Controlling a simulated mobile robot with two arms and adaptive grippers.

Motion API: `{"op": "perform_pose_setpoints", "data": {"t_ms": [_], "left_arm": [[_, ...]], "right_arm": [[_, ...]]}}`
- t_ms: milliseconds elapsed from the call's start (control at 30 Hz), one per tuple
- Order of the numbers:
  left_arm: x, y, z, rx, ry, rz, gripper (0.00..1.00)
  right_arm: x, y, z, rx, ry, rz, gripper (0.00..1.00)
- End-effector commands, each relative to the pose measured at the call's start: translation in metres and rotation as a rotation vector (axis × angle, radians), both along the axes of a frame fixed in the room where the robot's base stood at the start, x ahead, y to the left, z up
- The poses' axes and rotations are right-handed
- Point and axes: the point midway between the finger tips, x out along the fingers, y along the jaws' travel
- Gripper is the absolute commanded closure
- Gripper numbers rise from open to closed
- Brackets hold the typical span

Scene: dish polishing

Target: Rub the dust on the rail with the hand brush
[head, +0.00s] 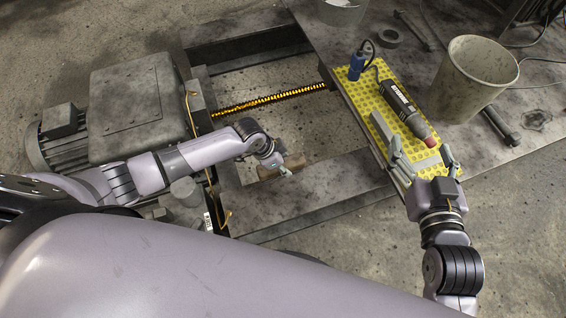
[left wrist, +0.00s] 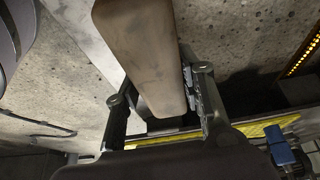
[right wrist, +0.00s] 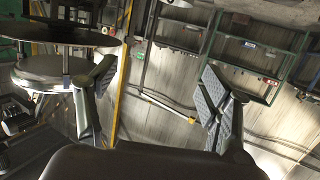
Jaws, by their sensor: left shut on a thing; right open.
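The hand brush (head: 297,168) has a worn brown wooden body. My left gripper (head: 279,165) is shut on it, above the near part of the metal frame. In the left wrist view the wooden body (left wrist: 143,55) sits between the two fingers (left wrist: 162,105); its bristles are not clear. A thin dark bar with yellow-orange marks (head: 270,99), possibly the rail, spans the frame beyond the brush. It also shows in the left wrist view (left wrist: 303,52). The brush is apart from it. Dust on it cannot be told. My right gripper (head: 426,162) is open and empty over a yellow mat.
The yellow perforated mat (head: 365,98) holds a black heat tool (head: 402,105) and a blue-ended item (head: 356,66). A large grey motor (head: 130,105) stands on the left.

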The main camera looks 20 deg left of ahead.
Motion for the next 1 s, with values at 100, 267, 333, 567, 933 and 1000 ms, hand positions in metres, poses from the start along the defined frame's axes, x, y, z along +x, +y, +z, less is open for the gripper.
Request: {"op": "perform_pose_setpoints", "data": {"t_ms": [100, 267, 333, 567, 933, 1000], "left_arm": [[0.0, 0.0, 0.003, -0.001, 0.0, 0.001, 0.9], [0.0, 0.0, 0.006, 0.0, -0.001, 0.001, 0.9], [0.0, 0.0, 0.007, 0.0, -0.001, 0.001, 0.9], [0.0, 0.0, 0.011, -0.001, -0.001, 0.002, 0.9], [-0.001, -0.001, 0.017, -0.001, -0.001, 0.004, 0.9], [-0.001, -0.001, 0.018, -0.001, -0.001, 0.004, 0.9]], "right_arm": [[-0.004, -0.002, -0.009, -0.014, 0.053, -0.003, 0.27], [-0.009, -0.006, -0.021, -0.031, 0.124, -0.008, 0.27], [-0.012, -0.007, -0.027, -0.038, 0.155, -0.01, 0.27], [-0.023, -0.013, -0.044, -0.062, 0.257, -0.017, 0.27], [-0.044, -0.022, -0.068, -0.099, 0.42, -0.029, 0.27], [-0.049, -0.024, -0.073, -0.107, 0.451, -0.031, 0.27]]}}
